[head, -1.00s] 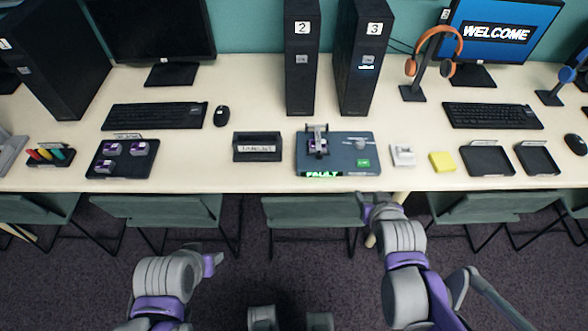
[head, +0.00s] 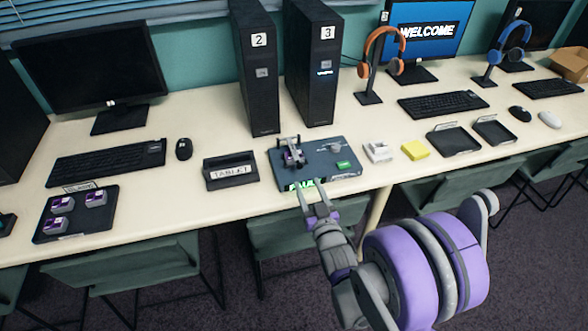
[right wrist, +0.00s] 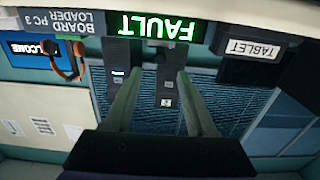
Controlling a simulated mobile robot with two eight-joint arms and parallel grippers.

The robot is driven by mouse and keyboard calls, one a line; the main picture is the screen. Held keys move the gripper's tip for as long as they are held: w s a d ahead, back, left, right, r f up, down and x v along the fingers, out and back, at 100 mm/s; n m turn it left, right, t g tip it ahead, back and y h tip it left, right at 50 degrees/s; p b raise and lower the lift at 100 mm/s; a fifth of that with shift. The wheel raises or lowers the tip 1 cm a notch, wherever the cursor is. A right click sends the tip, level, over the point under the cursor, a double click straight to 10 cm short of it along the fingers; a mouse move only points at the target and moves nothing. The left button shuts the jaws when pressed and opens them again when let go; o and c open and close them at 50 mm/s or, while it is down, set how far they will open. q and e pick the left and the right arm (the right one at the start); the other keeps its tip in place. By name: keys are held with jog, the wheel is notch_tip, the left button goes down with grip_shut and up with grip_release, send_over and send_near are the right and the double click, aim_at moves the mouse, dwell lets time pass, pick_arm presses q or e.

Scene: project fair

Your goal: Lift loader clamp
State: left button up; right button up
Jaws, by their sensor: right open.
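My right gripper (head: 314,190) is open and empty just in front of the loader's front edge, apart from the clamp. In the right wrist view its two fingers (right wrist: 155,88) are spread and the FAULT sign (right wrist: 160,27) shows upside down; the clamp is not visible there. My left gripper is out of view.
A tablet holder (head: 231,172) stands left of the loader. A white device (head: 377,152) and a yellow block (head: 414,150) lie right of it. Two black towers (head: 312,62) stand behind. A black tray (head: 75,225) with purple pieces is at left. Green chairs (head: 445,182) line the desk front.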

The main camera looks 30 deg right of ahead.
aim_at(300, 167)
jog(key=x, duration=0.9)
grip_shut()
dwell(1.2)
